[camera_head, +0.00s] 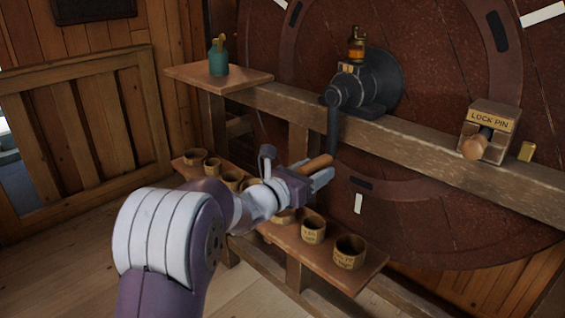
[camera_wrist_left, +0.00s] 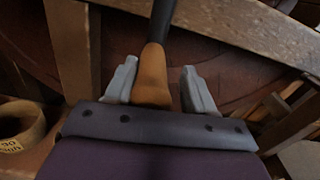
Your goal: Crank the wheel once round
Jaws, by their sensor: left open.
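The big red-brown wheel (camera_head: 420,225) stands upright behind a wooden beam. A black crank arm (camera_head: 333,130) hangs down from the dark hub (camera_head: 352,88) on the beam. Its wooden handle (camera_head: 318,163) is at the lower end. My left gripper (camera_head: 322,176) is at this handle. In the left wrist view, the orange-brown handle (camera_wrist_left: 153,78) stands between the two open grey fingers of the gripper (camera_wrist_left: 160,88), closer to the left finger, with a gap on the right. The lock pin's wooden knob (camera_head: 475,147) sits in a block labelled LOCK PIN (camera_head: 492,116). My right gripper is out of view.
A low shelf (camera_head: 372,275) with several small labelled wooden cups (camera_head: 350,252) runs below the handle. A teal bottle (camera_head: 218,60) stands on a small side shelf (camera_head: 240,80). The wooden beam (camera_head: 420,150) crosses in front of the wheel. An amber oiler (camera_head: 356,45) tops the hub.

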